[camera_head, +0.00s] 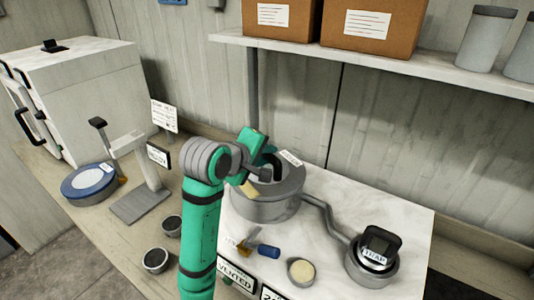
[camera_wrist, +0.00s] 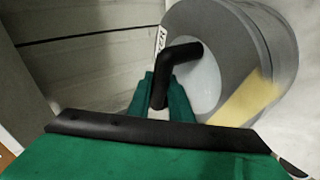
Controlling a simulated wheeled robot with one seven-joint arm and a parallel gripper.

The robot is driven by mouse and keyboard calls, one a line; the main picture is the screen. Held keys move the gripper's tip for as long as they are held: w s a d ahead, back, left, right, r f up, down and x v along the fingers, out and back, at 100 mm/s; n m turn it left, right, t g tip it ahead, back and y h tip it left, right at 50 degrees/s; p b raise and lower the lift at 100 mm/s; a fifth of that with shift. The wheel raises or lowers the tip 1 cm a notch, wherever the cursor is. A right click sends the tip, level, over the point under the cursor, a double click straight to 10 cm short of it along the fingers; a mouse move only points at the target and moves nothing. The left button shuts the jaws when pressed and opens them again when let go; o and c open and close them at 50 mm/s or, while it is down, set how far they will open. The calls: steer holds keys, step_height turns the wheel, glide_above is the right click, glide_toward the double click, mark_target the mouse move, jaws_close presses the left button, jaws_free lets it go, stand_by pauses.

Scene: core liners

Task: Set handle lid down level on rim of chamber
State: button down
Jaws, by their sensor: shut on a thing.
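The chamber (camera_head: 262,210) is a wide grey round vessel on the white bench top. It also shows in the wrist view (camera_wrist: 275,45) as a thick grey ring. My gripper (camera_head: 262,168) is over the chamber. In the wrist view its green fingers (camera_wrist: 161,92) are shut on the bent black handle (camera_wrist: 184,52) of the lid. A pale disc, apparently the lid (camera_wrist: 208,78), shows beneath the handle within the grey ring. My gripper hides much of the lid in the head view. I cannot tell whether the lid touches the rim or is level.
A pipe (camera_head: 325,218) runs from the chamber to a grey trap pot (camera_head: 372,271) at right. A blue-handled tool (camera_head: 268,251) and a small round dish (camera_head: 301,271) lie in front. A shelf (camera_head: 400,67) with boxes is above. A scale-like stand (camera_head: 140,205) is left.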

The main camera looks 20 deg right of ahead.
steer(key=c, duration=1.5)
jaws_free()
steer(key=shift+c, duration=0.2)
steer(key=shift+f, duration=0.1)
steer(key=shift+s+a, duration=0.1)
